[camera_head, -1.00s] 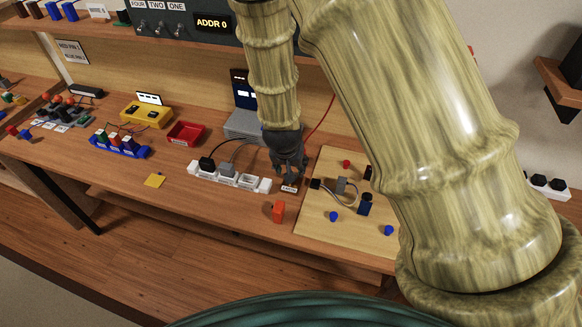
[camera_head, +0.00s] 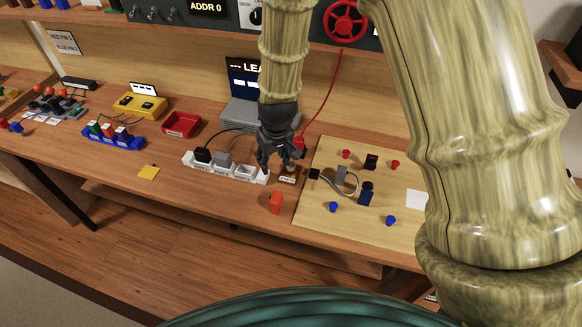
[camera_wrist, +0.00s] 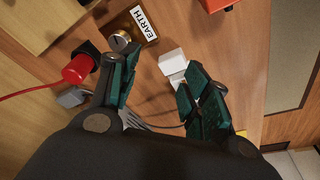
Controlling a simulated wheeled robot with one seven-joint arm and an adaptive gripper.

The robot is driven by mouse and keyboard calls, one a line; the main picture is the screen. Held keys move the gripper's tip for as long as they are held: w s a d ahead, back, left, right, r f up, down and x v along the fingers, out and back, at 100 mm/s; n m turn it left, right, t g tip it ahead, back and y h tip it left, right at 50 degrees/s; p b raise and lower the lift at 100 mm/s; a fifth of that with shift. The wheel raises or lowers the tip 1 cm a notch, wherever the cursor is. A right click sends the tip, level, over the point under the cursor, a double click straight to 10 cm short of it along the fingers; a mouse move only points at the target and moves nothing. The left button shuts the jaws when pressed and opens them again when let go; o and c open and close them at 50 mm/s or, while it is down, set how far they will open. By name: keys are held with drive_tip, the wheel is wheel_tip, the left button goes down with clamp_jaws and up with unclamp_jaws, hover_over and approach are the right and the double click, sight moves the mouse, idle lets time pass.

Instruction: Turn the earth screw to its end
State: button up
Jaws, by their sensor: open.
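The earth screw (camera_wrist: 121,40) is a round brass head with a slot, on a dark base beside the white EARTH label (camera_wrist: 144,22) in the wrist view. In the head view, the EARTH label (camera_head: 287,180) lies on the bench just below my gripper (camera_head: 280,160). My gripper (camera_wrist: 160,78) is open, with nothing between its fingers. In the wrist view the screw lies beyond the left fingertip, apart from the gap between the fingers. I cannot tell my gripper's height above the bench.
A red plug (camera_wrist: 78,68) with a red cable stands close to the screw, beside my left finger. The white power strip (camera_head: 222,170) lies left of my gripper. An orange block (camera_head: 276,202) is in front. A wooden board (camera_head: 325,215) with small parts lies right.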

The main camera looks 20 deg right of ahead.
drive_tip(key=n+b, duration=0.1)
drive_tip(key=n, duration=0.2)
wheel_tip(320, 180, up, 4)
drive_tip(key=r+n+g+b, duration=0.15)
drive_tip(key=n+b, duration=0.65)
drive_tip(key=n, duration=1.2)
hover_over(291, 165)
drive_tip(key=f, duration=0.1)
drive_tip(key=shift+g, duration=0.45)
wheel_tip(291, 165, down, 11)
drive_tip(key=shift+w+r, duration=0.1)
drive_tip(key=shift+r, duration=0.1)
drive_tip(key=c, duration=1.1)
